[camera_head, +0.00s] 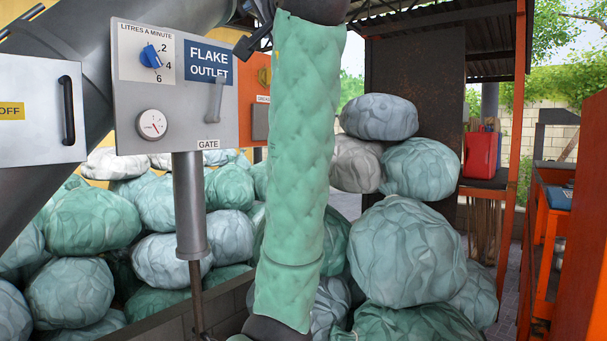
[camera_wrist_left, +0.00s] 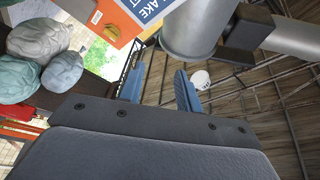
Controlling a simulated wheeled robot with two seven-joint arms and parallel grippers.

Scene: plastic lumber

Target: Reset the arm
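My left arm, in a green quilted sleeve, rises through the middle of the head view. A dark part of my left gripper (camera_head: 250,40) shows at the top, beside the flake outlet panel (camera_head: 182,85), but its fingers are hard to make out there. In the left wrist view, the two blue fingers of the left gripper (camera_wrist_left: 160,75) stand apart with nothing between them. A grey pipe (camera_wrist_left: 195,30) and the roof show beyond them. My right gripper is not in view.
The panel carries a blue knob (camera_head: 151,57), a gauge (camera_head: 151,124) and a gate lever (camera_head: 215,100). A white door with a black handle (camera_head: 67,110) is at the left. Stacked wrapped bales (camera_head: 405,250) stand behind on both sides. An orange frame (camera_head: 545,230) is at the right.

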